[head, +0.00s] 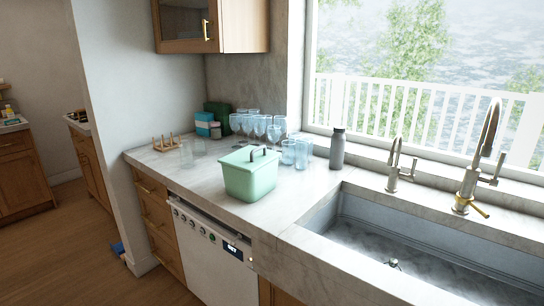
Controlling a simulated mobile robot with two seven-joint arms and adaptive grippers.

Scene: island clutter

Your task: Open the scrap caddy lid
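The scrap caddy (249,182) is a mint-green box standing upright on the counter, left of the sink. Its lighter green lid (246,160) lies on top and looks shut. Dark upright pieces, perhaps a handle, stick up from the lid. Neither of my grippers shows in the head view.
Several glasses (288,152) stand behind and right of the caddy, with a grey bottle (337,149) beside them. A wooden rack (163,143) and boxes stand further left. The sink (400,245) and faucets (470,175) are at right. The counter in front of the caddy is clear.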

